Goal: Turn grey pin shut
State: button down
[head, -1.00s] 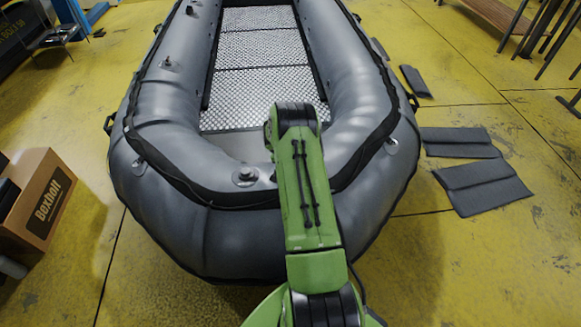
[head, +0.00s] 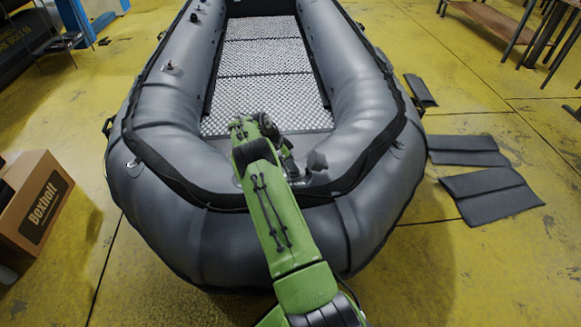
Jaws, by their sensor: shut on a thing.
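The grey inflatable boat (head: 185,225) lies with its rounded end toward me. My green arm reaches over that end and bends down at its far tip. My gripper (head: 299,172) is small and partly hidden behind the arm, low over the inner side of the rounded tube. It is shut on a small grey piece (head: 317,161), which looks like the grey pin. The pin's exact turn and the fingertips are too small to make out.
Dark flat pads (head: 490,190) lie to the right of the boat. A grey fitting (head: 172,67) sits on the left tube. The boat's patterned floor (head: 265,75) is clear.

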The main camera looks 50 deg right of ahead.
jog(key=shift+w+m+g, duration=0.15)
jog(key=shift+m+g, duration=0.25)
jog(key=shift+m, duration=0.7)
jog(key=shift+y, duration=0.3)
jog(key=c, duration=1.1)
grip_release()
jog(key=shift+c, duration=0.2)
